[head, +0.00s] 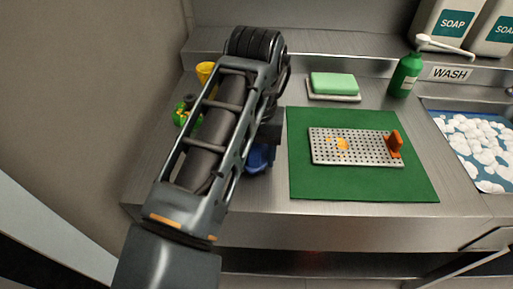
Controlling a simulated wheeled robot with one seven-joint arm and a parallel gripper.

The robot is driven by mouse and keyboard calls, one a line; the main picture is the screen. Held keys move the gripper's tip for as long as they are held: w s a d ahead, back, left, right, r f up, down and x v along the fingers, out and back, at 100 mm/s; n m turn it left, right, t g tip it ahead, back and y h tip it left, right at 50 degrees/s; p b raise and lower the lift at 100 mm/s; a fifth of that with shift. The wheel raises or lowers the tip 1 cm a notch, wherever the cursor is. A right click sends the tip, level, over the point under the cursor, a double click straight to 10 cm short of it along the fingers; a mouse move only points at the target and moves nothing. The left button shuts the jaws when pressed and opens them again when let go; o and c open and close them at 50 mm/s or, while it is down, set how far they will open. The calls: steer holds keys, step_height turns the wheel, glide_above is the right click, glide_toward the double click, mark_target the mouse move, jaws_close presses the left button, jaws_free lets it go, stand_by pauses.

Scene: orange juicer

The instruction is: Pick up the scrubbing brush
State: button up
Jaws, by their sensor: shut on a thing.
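My gripper (270,132) shows only in part, as a dark piece at the right edge of my arm in the head view. The arm hides its fingers. Just below it is a blue object (261,157), partly covered by the arm, at the left of the green mat. It may be the scrubbing brush, but too little of it shows to be sure. My gripper is shut on it. I cannot tell whether it touches the counter.
A green mat (302,184) carries a perforated metal plate (369,151) with an orange handle (394,142). Behind are a green sponge (334,83) on a tray and a green bottle (404,76). A foamy sink (478,148) is at right. A yellow cup (205,72) and a green-yellow object (182,115) are left.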

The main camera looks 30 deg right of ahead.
steer(key=shift+r, duration=0.15)
steer(key=shift+c, duration=0.2)
step_height(320, 180, up, 10)
steer(key=p, duration=0.8)
